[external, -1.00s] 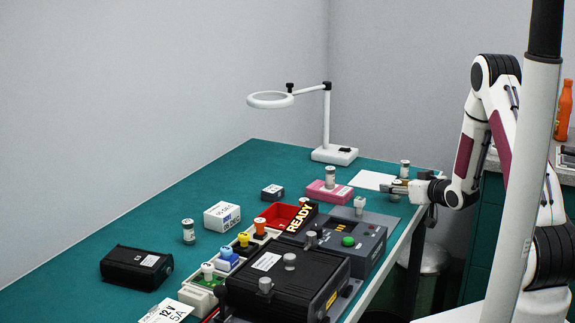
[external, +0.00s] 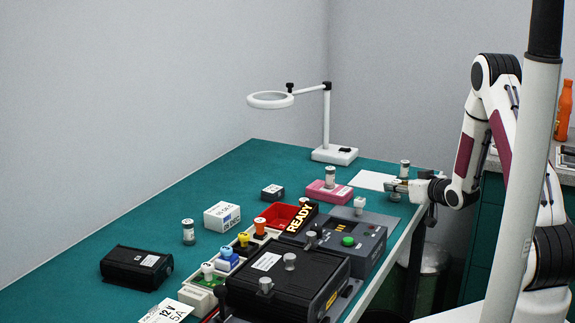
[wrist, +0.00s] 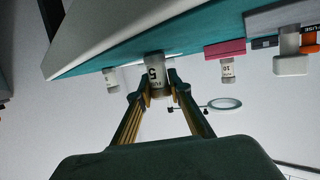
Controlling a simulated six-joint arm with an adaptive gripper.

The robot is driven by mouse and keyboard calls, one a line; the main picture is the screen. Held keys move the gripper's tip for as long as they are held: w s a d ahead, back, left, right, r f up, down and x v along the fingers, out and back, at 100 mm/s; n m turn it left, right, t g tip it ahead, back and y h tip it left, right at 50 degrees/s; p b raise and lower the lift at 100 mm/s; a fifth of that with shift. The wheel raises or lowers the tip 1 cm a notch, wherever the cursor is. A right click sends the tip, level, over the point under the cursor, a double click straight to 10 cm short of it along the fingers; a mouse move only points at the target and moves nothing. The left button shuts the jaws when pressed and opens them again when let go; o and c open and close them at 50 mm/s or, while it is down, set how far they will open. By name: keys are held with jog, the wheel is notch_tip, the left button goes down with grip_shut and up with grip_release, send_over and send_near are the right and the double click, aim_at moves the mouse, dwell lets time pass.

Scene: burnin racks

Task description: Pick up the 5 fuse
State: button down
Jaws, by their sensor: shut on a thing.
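The 5 fuse (wrist: 154,72) is a small cylinder with a white label marked 5, seen upside down in the wrist view. My gripper (wrist: 160,90) is shut on it, with one finger on each side. In the external view, my gripper (external: 396,186) is low over the table's right edge, beside the white sheet, and hides most of the fuse. The fuse looks upright. Whether its base touches the table cannot be told.
Another fuse (external: 404,168) stands just beyond my gripper. A fuse marked 10 (wrist: 227,68) stands on the pink block (external: 318,193). A grey tester (external: 368,240) and a magnifier lamp (external: 334,154) are nearby. Open green table lies at the left.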

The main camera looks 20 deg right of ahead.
aim_at(397, 181)
jog(key=shift+r, duration=4.9)
